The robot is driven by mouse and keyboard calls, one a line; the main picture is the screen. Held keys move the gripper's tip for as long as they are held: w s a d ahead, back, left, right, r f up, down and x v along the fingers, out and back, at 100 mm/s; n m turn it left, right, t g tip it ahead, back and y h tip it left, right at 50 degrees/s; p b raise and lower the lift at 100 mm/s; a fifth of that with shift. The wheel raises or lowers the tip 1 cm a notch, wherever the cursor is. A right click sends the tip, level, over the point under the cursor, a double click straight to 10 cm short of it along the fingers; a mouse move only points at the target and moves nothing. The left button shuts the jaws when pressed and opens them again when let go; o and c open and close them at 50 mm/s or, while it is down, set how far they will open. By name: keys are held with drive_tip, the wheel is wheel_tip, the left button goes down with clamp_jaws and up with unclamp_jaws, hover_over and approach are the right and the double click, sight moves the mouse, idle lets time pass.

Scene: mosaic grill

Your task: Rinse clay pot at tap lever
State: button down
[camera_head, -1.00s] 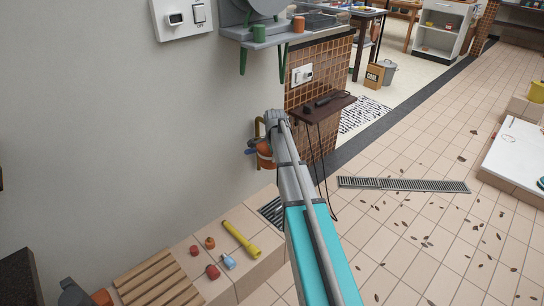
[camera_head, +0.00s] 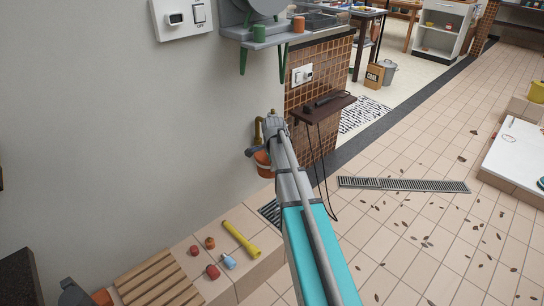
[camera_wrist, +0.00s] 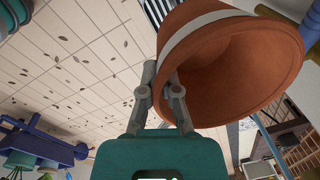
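The clay pot is orange-brown with a pale band; it shows large in the wrist view (camera_wrist: 235,65), its open mouth turned toward the camera. In the head view the clay pot (camera_head: 263,168) shows partly behind my arm, close to the wall. My gripper (camera_wrist: 163,75) has its two fingers close together at the pot's rim and appears shut on it. In the head view my gripper is mostly hidden by my arm. A brass tap pipe (camera_head: 257,131) rises by the wall just above the pot. The tap lever cannot be made out clearly.
A floor drain grate (camera_head: 269,212) lies below the pot, partly behind my arm. A tiled ledge holds a yellow tube (camera_head: 241,239), small coloured items and a wooden slatted rack (camera_head: 158,281). A dark wall shelf (camera_head: 323,108) with hanging cables is right of my arm.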

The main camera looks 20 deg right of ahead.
drive_tip(key=shift+s+a, duration=0.25)
drive_tip(key=shift+s, duration=0.25)
drive_tip(key=shift+s+a, duration=0.25)
drive_tip(key=shift+s, duration=0.25)
idle(1.1)
drive_tip(key=s+a+r+p, duration=0.2)
drive_tip(key=s+r+p, duration=0.2)
drive_tip(key=shift+s+a, duration=0.2)
drive_tip(key=shift+a, duration=0.05)
idle(0.4)
idle(0.5)
wheel_tip(320, 180, up, 26)
drive_tip(key=p, duration=2.6)
drive_tip(key=shift+s, duration=0.15)
